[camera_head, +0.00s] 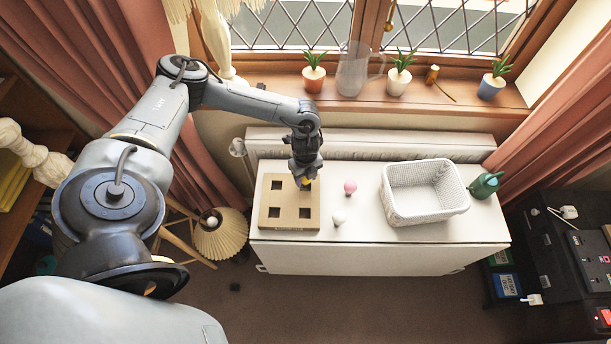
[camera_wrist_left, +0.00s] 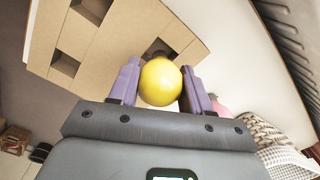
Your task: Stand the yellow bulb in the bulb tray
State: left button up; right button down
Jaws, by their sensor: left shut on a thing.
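The yellow bulb (camera_wrist_left: 160,82) is between the two purple fingers of my left gripper (camera_wrist_left: 160,90), which is shut on it. In the head view the bulb shows as a small yellow spot (camera_head: 308,186) under my left gripper (camera_head: 305,180), at the right back part of the bulb tray. The bulb tray (camera_head: 290,226) is a tan cardboard block with square holes, lying at the left of the white table. Its empty holes show in the left wrist view (camera_wrist_left: 95,50). Whether the bulb touches the tray or sits in a hole, I cannot tell. My right gripper is out of view.
A pink bulb (camera_head: 350,187) and a white bulb (camera_head: 339,219) stand on the white table (camera_head: 365,230) right of the tray. A white basket (camera_head: 402,207) and a green watering can (camera_head: 485,185) are farther right. Plants and a glass jug (camera_head: 352,70) line the windowsill behind.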

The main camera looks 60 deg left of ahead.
pick_arm(q)
jog(key=shift+f+b, duration=0.55)
jog(key=shift+f, duration=0.95)
dwell(0.8)
jog(key=o, duration=1.1)
jog(key=shift+c, duration=0.2)
jog(key=shift+r, duration=0.2)
jog(key=shift+r+p, duration=0.5)
jog(key=shift+p, duration=0.2)
notch_tip(320, 180, up, 6)
jog(key=p, duration=0.6)
jog(key=shift+f, duration=0.1)
